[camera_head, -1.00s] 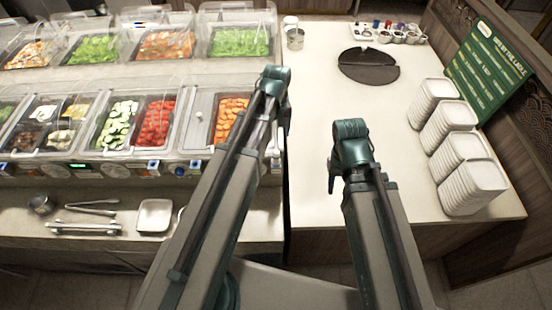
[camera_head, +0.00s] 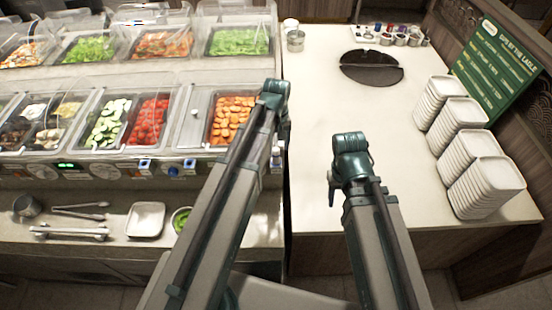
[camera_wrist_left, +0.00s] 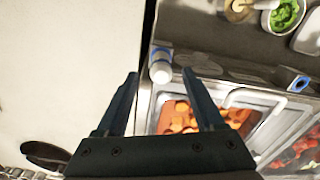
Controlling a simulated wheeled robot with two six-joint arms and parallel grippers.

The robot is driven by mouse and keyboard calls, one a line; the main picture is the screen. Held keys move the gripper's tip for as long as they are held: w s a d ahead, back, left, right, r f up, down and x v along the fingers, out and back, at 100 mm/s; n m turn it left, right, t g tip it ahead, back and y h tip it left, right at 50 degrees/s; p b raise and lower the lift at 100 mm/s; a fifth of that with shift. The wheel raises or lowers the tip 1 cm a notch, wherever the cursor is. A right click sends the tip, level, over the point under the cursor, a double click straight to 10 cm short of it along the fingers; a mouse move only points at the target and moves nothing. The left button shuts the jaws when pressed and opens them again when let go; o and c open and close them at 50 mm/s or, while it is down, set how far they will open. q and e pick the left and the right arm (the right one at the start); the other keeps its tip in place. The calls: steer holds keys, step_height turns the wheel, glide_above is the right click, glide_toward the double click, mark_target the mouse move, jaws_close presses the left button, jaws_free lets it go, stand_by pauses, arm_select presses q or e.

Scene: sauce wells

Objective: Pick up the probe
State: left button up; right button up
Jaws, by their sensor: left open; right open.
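A small white and blue cylinder (camera_wrist_left: 160,66), which looks like the probe, stands at the counter edge in the left wrist view. In the head view a pale upright piece (camera_head: 276,155) shows there, partly behind my left arm. My left gripper (camera_wrist_left: 160,76) is open and empty, its two fingers on either side of the cylinder in the picture; I cannot tell the gap in depth. In the head view my left gripper (camera_head: 275,97) is mostly hidden by its wrist. My right gripper (camera_head: 333,188) hangs over the white table, its fingers barely visible.
Food pans, including one of orange pieces (camera_head: 232,118), sit left of the cylinder. Tongs (camera_head: 70,232) lie front left.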

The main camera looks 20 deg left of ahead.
mark_target(276, 161)
arm_select(q)
step_height(276, 161, down, 4)
steer(key=b, duration=0.3)
steer(key=shift+f+b, duration=0.2)
steer(key=shift+b, duration=0.1)
steer(key=shift+r, duration=0.1)
jaws_close()
